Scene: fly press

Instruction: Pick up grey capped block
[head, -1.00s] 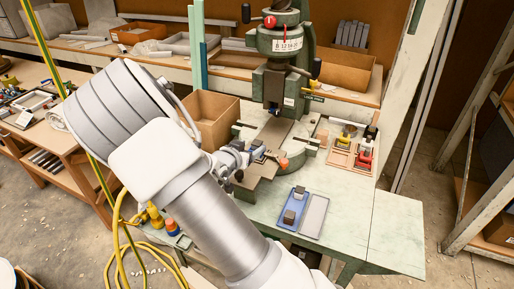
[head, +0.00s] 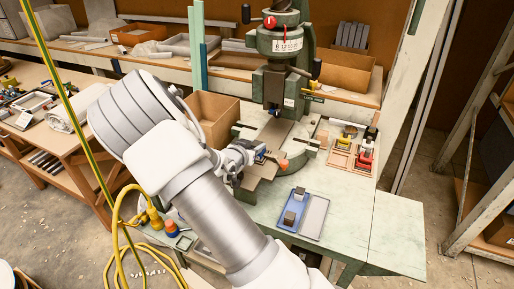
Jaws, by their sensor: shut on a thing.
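My gripper (head: 260,156) is at the front of the fly press, just above the brown plate (head: 262,170) that juts out from it. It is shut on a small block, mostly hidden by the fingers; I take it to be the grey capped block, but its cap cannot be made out. Some blue shows at the fingertips.
The green fly press (head: 279,45) rises behind my gripper. An empty grey tray (head: 314,216) lies beside the blue one. A cardboard box (head: 213,115) stands left of the press. Wooden holders with coloured-handled tools (head: 352,150) are at right. The bench's front right (head: 395,235) is clear.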

